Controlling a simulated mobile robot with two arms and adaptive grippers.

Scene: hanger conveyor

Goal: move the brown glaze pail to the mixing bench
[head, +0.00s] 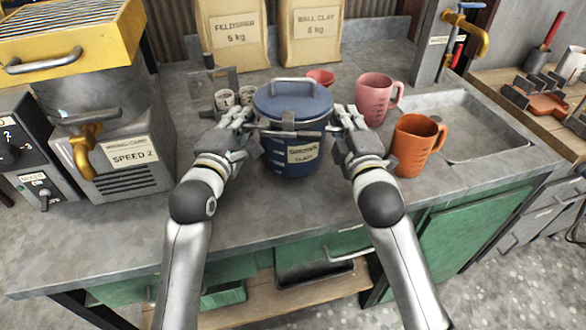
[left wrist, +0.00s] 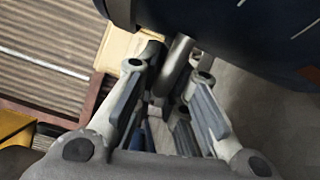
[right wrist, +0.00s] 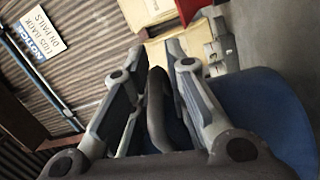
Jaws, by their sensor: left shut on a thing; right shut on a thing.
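A dark blue pail (head: 291,150) with a blue lid, a top handle and a small cream label stands upright over the grey bench top (head: 330,205). The label print is too small to read surely, and I see no brown pail. My left gripper (head: 245,122) is shut on the bar at the pail's left side. My right gripper (head: 342,120) is shut on the bar at its right side.
An orange mug (head: 412,148) and a pink mug (head: 372,100) stand right of the pail, before a sink (head: 465,125). A yellow-topped mixer (head: 115,150) stands left. Feldspar (head: 232,40) and ball clay (head: 312,35) bags stand behind. The front left bench is clear.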

